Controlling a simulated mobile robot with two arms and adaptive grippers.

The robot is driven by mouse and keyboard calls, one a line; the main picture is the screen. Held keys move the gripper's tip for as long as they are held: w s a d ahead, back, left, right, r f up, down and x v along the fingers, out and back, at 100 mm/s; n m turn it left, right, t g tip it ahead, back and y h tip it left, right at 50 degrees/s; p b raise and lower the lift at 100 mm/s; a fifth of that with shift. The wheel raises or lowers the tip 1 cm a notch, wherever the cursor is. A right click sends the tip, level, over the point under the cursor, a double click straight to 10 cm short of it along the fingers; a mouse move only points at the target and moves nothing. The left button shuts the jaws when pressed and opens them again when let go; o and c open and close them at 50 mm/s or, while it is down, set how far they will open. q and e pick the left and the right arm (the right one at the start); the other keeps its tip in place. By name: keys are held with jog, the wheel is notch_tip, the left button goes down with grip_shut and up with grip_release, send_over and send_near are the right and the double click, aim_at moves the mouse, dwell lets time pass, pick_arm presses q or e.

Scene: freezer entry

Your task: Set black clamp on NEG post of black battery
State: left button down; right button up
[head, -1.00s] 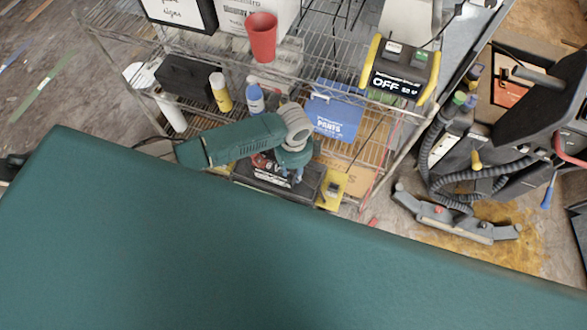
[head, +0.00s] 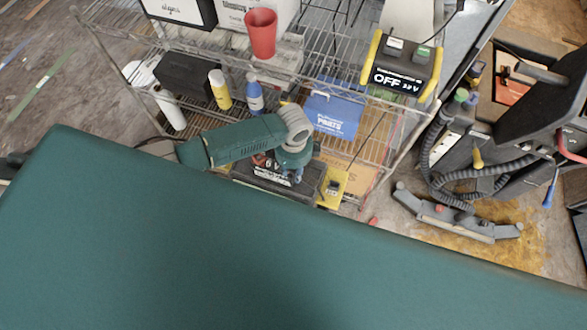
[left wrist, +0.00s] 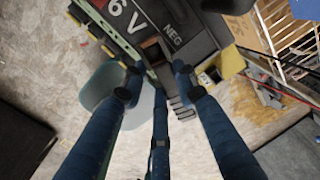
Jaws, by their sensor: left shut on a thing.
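The black battery (head: 262,182) sits on the shelf rack, partly hidden by my left arm. In the left wrist view its dark top (left wrist: 200,38) carries white "6 V" and "NEG" lettering. My left gripper (head: 291,176) is over the battery's right part. In the left wrist view its blue fingers (left wrist: 160,80) are closed around the dark clamp (left wrist: 180,104), whose ridged grey part shows between them. The clamp is close to the NEG label; I cannot tell whether it touches the post, which is hidden. My right gripper is not in view.
Yellow pieces (head: 333,186) flank the battery. A blue box (head: 334,115), bottles (head: 220,90) and a red cup (head: 261,34) stand on the rack. My large green body fills the foreground.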

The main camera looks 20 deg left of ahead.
aim_at(294, 173)
pick_arm(q)
jog(key=shift+f+b, duration=0.3)
jog(key=shift+f, duration=0.2)
jog(key=c, duration=1.3)
grip_release()
jog(key=shift+o, duration=0.2)
notch_tip(294, 173, up, 12)
